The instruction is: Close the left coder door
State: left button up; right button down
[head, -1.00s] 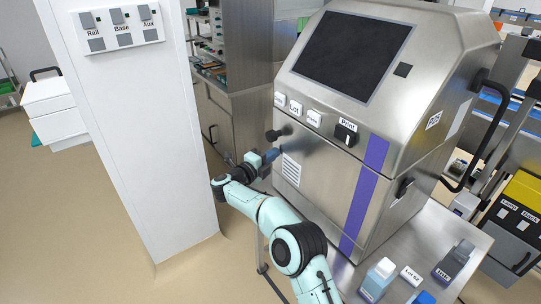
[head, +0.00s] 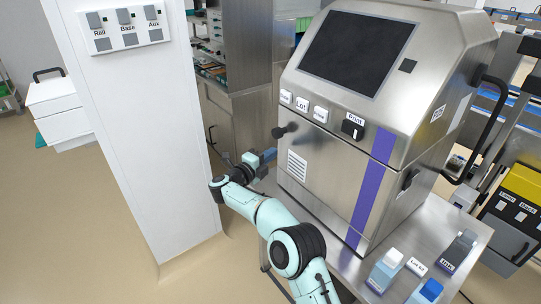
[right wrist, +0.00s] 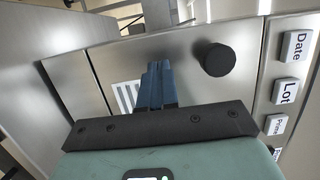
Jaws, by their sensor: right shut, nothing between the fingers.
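The coder (head: 330,125) is a steel cabinet with a dark screen. Its left front panel (head: 325,185) carries a white vent label (head: 297,166) and a black knob (head: 279,132), left of a purple stripe. In the right wrist view the knob (right wrist: 218,58) and vent label (right wrist: 127,98) show on steel beyond the fingers. I cannot tell whether this door stands slightly ajar or flush. My right gripper (head: 270,155) is shut and empty at the cabinet's left edge, below the knob; its blue fingers (right wrist: 158,82) point toward the panel. Contact cannot be told. My left gripper is out of view.
A white pillar (head: 150,140) with Rail, Base and Aux switches stands left of my right arm. A black handle (head: 490,130) juts from the cabinet's right side.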

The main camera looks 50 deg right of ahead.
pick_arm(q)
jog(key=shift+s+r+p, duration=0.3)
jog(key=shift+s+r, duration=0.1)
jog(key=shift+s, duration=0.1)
pick_arm(e)
jog(key=w+a, duration=0.2)
jog(key=a, duration=0.8)
jog(key=shift+a, duration=0.15)
jog(key=shift+w+f, duration=0.1)
